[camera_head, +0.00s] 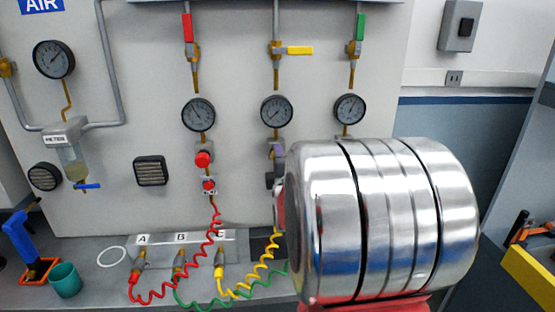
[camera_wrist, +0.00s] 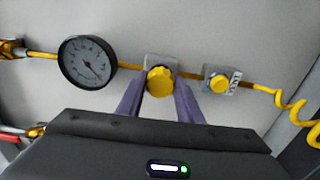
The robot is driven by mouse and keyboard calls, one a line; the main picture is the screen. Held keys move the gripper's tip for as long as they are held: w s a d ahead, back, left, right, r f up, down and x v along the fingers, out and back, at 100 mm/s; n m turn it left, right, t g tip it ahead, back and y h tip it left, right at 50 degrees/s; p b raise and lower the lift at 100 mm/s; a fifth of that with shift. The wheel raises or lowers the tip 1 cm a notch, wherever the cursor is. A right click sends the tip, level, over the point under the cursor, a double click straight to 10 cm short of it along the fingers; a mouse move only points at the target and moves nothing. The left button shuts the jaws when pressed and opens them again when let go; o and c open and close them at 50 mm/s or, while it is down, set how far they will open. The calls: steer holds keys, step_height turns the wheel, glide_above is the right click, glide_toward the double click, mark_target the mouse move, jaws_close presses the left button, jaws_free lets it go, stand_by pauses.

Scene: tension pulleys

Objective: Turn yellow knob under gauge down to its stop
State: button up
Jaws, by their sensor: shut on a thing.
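The yellow knob (camera_wrist: 160,79) sits on the pipe beside the round gauge (camera_wrist: 87,62) in the wrist view. The two purple fingers of my gripper (camera_wrist: 159,88) lie on either side of the knob and are shut on it. In the head view the middle gauge (camera_head: 277,111) hangs below the yellow lever valve (camera_head: 299,50). The knob is hidden there behind my arm. A purple finger of my gripper (camera_head: 277,150) shows just below that gauge. A smaller yellow knob (camera_wrist: 219,83) with a label sits farther along the pipe.
A red knob (camera_head: 203,159) stands under the left gauge (camera_head: 198,113). Coiled red (camera_head: 160,292), yellow (camera_head: 266,262) and green hoses hang by connectors A, B and C on the shelf. A teal cup (camera_head: 65,280) stands at the left.

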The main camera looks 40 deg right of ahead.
steer(key=shift+a+f, duration=0.15)
steer(key=shift+f, duration=0.15)
steer(key=o, duration=0.7)
steer(key=shift+c, duration=0.2)
steer(key=o, duration=0.4)
steer(key=shift+r, duration=0.2)
